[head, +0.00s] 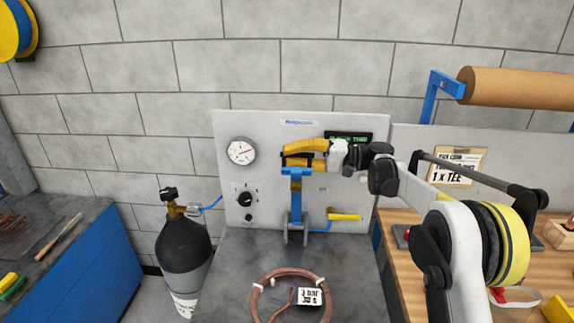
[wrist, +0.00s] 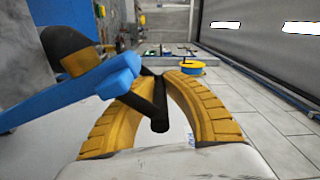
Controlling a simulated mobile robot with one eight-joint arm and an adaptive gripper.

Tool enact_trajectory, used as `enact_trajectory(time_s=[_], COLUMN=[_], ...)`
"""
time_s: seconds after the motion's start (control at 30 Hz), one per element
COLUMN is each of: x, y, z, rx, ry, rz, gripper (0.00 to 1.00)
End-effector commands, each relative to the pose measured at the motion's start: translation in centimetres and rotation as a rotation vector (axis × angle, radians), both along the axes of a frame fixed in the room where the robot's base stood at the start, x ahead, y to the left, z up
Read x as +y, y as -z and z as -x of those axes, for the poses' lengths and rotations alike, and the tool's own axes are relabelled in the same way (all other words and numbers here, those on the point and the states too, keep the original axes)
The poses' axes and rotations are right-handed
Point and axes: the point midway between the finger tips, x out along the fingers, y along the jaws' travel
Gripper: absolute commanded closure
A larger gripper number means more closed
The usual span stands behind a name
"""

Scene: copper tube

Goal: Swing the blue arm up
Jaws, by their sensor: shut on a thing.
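The blue arm (head: 296,190) stands in front of the grey panel in the head view, rising from a grey bracket (head: 297,228) to a short blue crosspiece. Its exact tilt is hard to judge. In the wrist view the blue arm (wrist: 75,98) comes in from the left, and a black bar (wrist: 158,108) at its end lies between my yellow fingers. My gripper (head: 290,154) reaches in from the right at the top of the arm. It is shut on the arm's black bar; the fingers (wrist: 155,82) curve around it. The exact contact is partly hidden.
The panel (head: 275,130) carries a gauge (head: 241,151), a knob (head: 245,199) and a yellow lever (head: 344,217). A copper coil (head: 262,287) lies on the grey bench in front. A black-and-grey gas cylinder (head: 182,247) stands at left. A wooden bench (head: 400,222) is at right.

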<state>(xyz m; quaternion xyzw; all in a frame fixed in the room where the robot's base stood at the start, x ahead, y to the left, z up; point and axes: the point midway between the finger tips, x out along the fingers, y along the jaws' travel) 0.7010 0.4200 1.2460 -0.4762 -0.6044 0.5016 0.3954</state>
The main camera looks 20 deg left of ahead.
Motion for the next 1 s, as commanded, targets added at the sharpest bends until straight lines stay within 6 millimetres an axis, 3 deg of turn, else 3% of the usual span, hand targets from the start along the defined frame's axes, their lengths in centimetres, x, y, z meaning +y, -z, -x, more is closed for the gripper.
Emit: enact_trajectory(time_s=[0.3, 0.77, 0.8, 0.87, 1.0], x=[0.5, 0.5, 0.5, 0.5, 0.5], y=[-0.3, -0.3, -0.3, -0.3, -0.3], z=[-2.0, -2.1, -2.1, -2.1, -2.1], rx=[0.083, 0.092, 0.092, 0.092, 0.092], ry=[0.0, 0.0, 0.0, 0.0, 0.0], rz=[0.02, 0.022, 0.022, 0.022, 0.022], gripper=[1.0, 1.0, 0.79, 0.64, 0.64])
